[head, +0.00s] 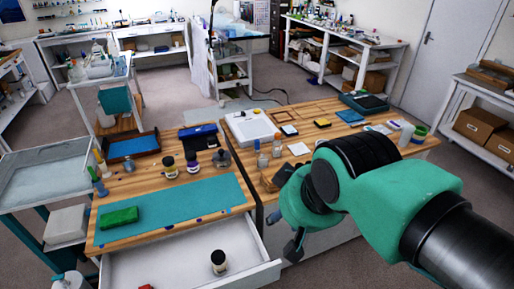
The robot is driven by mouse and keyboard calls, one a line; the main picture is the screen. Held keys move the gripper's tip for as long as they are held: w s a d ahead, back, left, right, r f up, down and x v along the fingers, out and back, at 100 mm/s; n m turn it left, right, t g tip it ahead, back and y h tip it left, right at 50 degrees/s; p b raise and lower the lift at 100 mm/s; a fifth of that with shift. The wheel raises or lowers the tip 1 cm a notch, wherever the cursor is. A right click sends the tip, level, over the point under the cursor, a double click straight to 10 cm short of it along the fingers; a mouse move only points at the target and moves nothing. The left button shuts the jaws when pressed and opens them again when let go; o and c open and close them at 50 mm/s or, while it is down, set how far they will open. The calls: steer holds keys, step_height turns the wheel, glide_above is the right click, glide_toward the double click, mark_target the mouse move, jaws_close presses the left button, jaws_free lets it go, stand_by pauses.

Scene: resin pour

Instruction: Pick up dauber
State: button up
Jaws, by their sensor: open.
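I cannot tell for sure which thing is the dauber. Small dark round items with pale bands stand on the left bench: one (169,167) and another (192,162) to its right. A similar dark round item (218,263) stands in the open white drawer (180,262) below. My gripper (293,246) is at the end of the green and black arm, in front of the bench and right of the drawer. Its dark fingers are small and partly hidden by the wrist. It is open, and I see nothing held in it.
A green block (119,217) lies on a teal mat (175,207) above the drawer. A dark pot (222,160), small bottles (277,146) and a white device (250,127) stand behind. A grey cart (45,172) is at left.

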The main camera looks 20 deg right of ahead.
steer(key=shift+r, duration=0.1)
steer(key=w+d+r+g+p, duration=0.15)
steer(key=w+r+p, duration=0.35)
steer(key=w, duration=0.8)
steer(key=w+d+r+g+p, duration=0.15)
steer(key=w+r+p, duration=0.4)
steer(key=w, duration=0.75)
steer(key=m+g+p, duration=0.1)
steer(key=g+p, duration=0.2)
steer(key=p, duration=0.9)
glide_above(257, 146)
steer(key=w, duration=0.1)
step_height(257, 146, down, 24)
steer(key=shift+w+d+f, duration=0.25)
steer(key=shift+w+f, duration=0.05)
steer(key=shift+f, duration=0.05)
steer(key=shift+f, duration=4.25)
